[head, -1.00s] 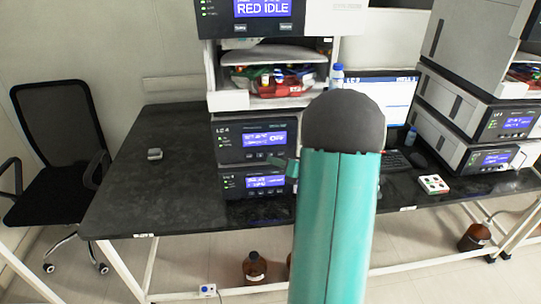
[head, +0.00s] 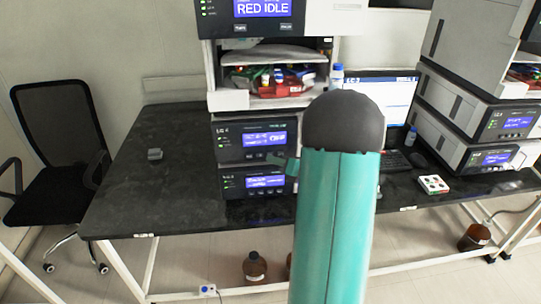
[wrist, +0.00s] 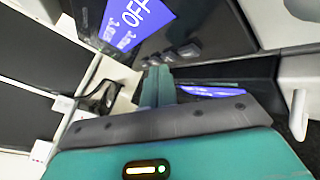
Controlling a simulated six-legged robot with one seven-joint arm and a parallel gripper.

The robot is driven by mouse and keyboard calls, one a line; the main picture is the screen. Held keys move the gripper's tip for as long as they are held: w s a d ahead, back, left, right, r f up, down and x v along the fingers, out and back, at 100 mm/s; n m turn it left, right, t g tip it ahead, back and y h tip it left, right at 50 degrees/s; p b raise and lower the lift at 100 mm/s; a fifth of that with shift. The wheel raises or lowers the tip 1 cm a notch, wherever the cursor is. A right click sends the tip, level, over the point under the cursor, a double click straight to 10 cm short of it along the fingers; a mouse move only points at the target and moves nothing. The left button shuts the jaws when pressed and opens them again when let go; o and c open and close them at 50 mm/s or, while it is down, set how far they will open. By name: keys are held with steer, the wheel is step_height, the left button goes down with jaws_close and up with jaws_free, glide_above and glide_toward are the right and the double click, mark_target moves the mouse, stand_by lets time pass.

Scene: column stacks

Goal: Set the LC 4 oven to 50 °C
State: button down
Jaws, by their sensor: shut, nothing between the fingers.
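The LC 4 oven (head: 228,148) is a dark-fronted unit in the middle stack, with a lit blue screen (head: 264,139). In the wrist view its screen (wrist: 137,22) is large and tilted and reads OFF at its right end. Several dark buttons (wrist: 167,55) sit on the panel beside the screen. My gripper (head: 277,158) is shut and empty at the lower right of the oven front. In the wrist view my gripper (wrist: 158,70) has its teal fingers together, tips close to the buttons. I cannot tell whether they touch.
The dark bench (head: 150,195) left of the stack is mostly clear.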

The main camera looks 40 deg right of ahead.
steer(key=shift+w+d, duration=0.2)
steer(key=shift+w, duration=0.15)
stand_by(0.7)
steer(key=shift+s, duration=0.1)
steer(key=shift+s+a, duration=0.45)
steer(key=shift+s, duration=0.15)
steer(key=shift+w+d, duration=0.1)
steer(key=shift+w, duration=0.05)
stand_by(0.4)
steer(key=shift+w+d, duration=0.15)
steer(key=shift+w, duration=0.05)
steer(key=shift+w+d, duration=0.15)
steer(key=shift+w, duration=0.1)
stand_by(1.3)
steer(key=shift+s+a, duration=0.4)
steer(key=shift+s, duration=0.2)
steer(key=shift+w+d, duration=0.1)
steer(key=shift+w, duration=0.05)
